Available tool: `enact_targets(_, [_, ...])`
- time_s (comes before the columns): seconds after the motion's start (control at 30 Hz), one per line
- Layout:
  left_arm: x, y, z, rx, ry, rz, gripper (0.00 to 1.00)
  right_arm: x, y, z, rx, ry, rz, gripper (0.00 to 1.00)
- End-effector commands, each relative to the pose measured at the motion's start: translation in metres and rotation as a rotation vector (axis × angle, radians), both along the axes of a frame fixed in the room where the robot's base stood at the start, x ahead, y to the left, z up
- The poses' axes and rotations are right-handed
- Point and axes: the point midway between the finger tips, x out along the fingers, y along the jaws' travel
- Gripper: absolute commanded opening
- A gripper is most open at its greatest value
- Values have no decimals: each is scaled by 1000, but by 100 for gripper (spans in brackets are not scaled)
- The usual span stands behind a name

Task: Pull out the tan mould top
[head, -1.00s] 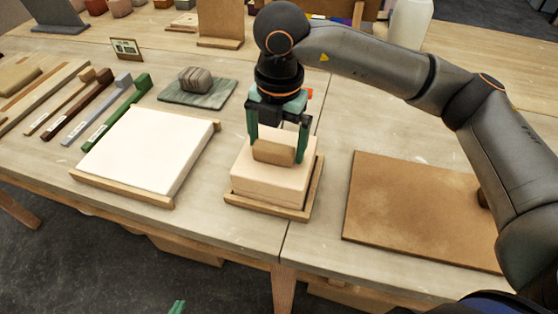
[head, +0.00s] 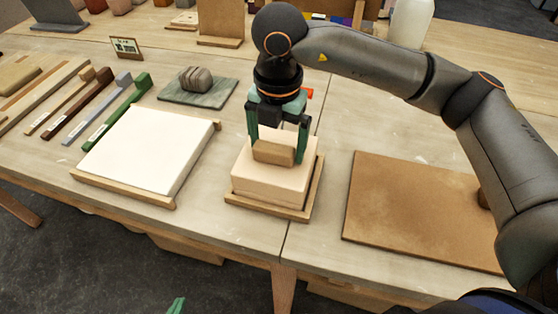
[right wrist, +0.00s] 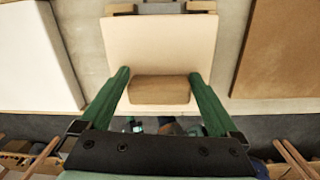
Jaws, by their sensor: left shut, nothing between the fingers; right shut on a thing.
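The tan mould top (head: 270,182) is a pale block with a brown block-shaped handle (head: 274,152) on it. It sits in or just over a wooden tray-like frame (head: 268,209) near the table's front edge. My right gripper (head: 277,158) points down with its green fingers on either side of the handle, shut on it. The right wrist view shows the same handle (right wrist: 159,89) between the fingertips, with the pale top face (right wrist: 158,48) behind. I cannot tell whether the top is raised. Only a green tip of my left gripper (head: 177,305) shows at the bottom edge, shut and empty.
A white slab (head: 145,148) on a wooden board lies to the left, and a brown board (head: 420,210) to the right. A grey stone-like lump (head: 195,80) on a slate mat and several coloured bars stand further left. Bare table separates them.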

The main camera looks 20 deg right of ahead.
Motion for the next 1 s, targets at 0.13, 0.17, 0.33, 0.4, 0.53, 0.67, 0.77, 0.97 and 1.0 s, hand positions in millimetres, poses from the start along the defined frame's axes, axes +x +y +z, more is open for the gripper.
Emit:
enact_targets(0.13, [0, 0, -3, -1, 0, -1, 0, -5, 2, -28, -6, 37, -2, 8])
enact_targets(0.17, [0, 0, -3, -1, 0, -1, 0, -5, 2, -27, -6, 37, -2, 8])
enact_targets(0.33, [0, 0, 2, 0, 1, -1, 0, -6, 2, -19, -7, 36, -3, 8])
enact_targets(0.4, [0, 0, 4, 0, 1, -1, 0, -6, 2, -16, -7, 36, -3, 8])
enact_targets(0.53, [-1, -1, 8, 0, 1, -1, 0, -6, 2, -9, -6, 37, -3, 7])
enact_targets(0.67, [-1, 0, 12, 0, 1, -1, 0, -6, 2, -3, -6, 37, -2, 0])
enact_targets(0.77, [-1, 0, 15, 0, 2, -1, 0, -6, 2, 3, -5, 38, -1, 0])
enact_targets(0.97, [-1, 0, 22, 0, 3, -1, 0, -7, 2, 14, -6, 37, 0, 0])
enact_targets(1.0, [-1, 0, 23, 0, 3, -1, 0, -7, 2, 17, -5, 36, 0, 0])
